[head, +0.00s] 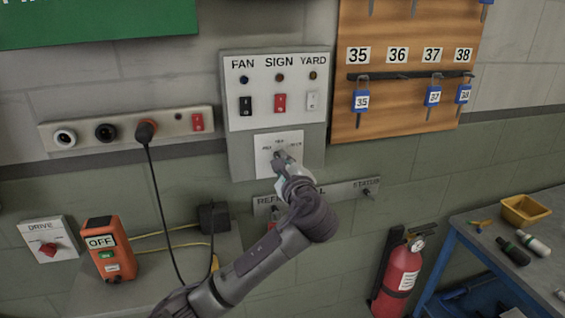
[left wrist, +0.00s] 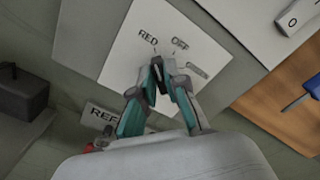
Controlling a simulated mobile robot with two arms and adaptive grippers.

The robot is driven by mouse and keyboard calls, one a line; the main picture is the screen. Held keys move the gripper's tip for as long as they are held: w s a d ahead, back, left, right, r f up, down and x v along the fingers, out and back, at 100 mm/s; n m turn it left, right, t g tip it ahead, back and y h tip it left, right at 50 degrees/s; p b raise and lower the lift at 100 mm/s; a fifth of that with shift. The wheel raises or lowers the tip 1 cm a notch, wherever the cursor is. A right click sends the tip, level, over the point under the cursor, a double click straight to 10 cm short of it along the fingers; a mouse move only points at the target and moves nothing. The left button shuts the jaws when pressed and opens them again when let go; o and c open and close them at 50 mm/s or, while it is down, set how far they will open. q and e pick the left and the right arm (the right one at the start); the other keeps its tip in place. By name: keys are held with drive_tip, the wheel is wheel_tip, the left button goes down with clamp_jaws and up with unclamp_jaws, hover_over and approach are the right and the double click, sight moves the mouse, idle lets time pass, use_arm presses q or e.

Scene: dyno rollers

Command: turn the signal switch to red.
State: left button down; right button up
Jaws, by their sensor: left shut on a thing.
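The signal switch plate (head: 262,164) is a white square on the lower part of the grey wall panel. In the left wrist view the plate (left wrist: 124,58) carries the labels RED, OFF and a third, blurred word. My left gripper (head: 281,160) is in front of the plate. In the left wrist view the gripper (left wrist: 163,72) is shut on the dark switch knob (left wrist: 157,68), below the RED and OFF labels. The fingers partly cover the knob, so its exact pointing is hard to tell. My right gripper is in neither view.
FAN, SIGN and YARD rocker switches (head: 280,103) sit just above the plate. A wooden key board (head: 400,118) hangs to the right. A labelled rail (head: 340,190) runs below. A socket strip (head: 85,133) with a plugged cord is left; a fire extinguisher (head: 398,275) stands lower right.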

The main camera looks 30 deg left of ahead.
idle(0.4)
use_arm(q)
drive_tip(key=c, duration=1.2)
unclamp_jaws()
drive_tip(key=v, duration=1.2)
